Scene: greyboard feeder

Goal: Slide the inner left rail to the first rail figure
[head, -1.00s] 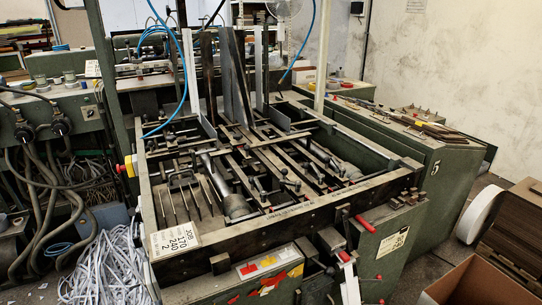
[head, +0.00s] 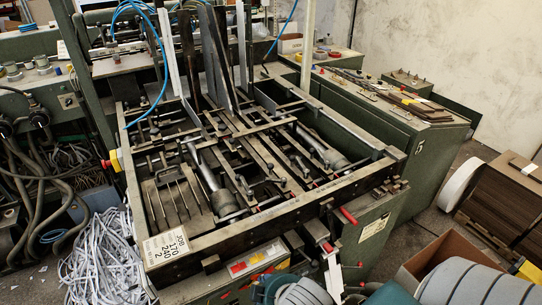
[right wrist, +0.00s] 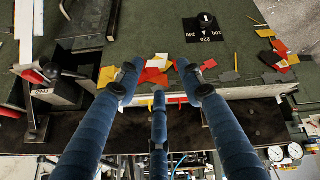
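The greyboard feeder's open frame (head: 225,240) fills the middle of the head view. I cannot tell for sure which is the inner left rail. A white job card (head: 167,247) at the front left corner reads JOB, 170, 240, 2. My right gripper (right wrist: 158,82) has blue fingers spread apart and empty. It points at a green surface with coloured paper scraps; no rail is between the fingers. My left gripper is not in view.
A black plate (right wrist: 205,28) with figures including 220 and 200 shows in the right wrist view. Upright metal plates (head: 215,60) and blue hoses (head: 160,75) rise at the feeder's back. Paper strips (head: 95,250) lie at left; a cardboard box (head: 440,255) stands at right.

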